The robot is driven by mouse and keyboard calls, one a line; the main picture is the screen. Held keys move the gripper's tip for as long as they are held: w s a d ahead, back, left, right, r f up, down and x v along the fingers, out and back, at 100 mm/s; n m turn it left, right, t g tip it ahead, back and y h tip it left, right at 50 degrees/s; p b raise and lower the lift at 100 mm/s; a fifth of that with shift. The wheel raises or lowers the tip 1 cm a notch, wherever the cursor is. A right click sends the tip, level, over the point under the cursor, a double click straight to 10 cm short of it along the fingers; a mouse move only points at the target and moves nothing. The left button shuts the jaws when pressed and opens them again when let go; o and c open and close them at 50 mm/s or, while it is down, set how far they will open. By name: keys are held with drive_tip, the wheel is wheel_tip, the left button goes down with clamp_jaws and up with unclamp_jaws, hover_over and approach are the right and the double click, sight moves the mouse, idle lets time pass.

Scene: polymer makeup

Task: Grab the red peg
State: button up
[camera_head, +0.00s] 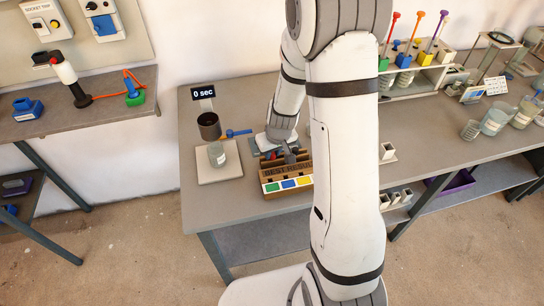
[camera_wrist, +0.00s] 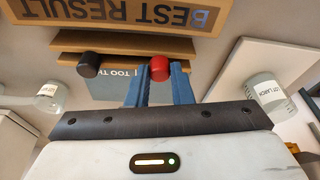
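The red peg (camera_wrist: 160,68) shows in the wrist view as a round red end between the tips of my gripper's two blue fingers. My gripper (camera_wrist: 160,72) has its fingers apart, one on each side of the peg. I cannot tell whether both fingers press on it.
A black peg (camera_wrist: 88,65) is left of the red one in the wrist view. The rack front (camera_wrist: 120,14) shows upside down there.

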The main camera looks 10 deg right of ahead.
clamp_jaws()
drive_tip(key=shift+r, duration=0.1)
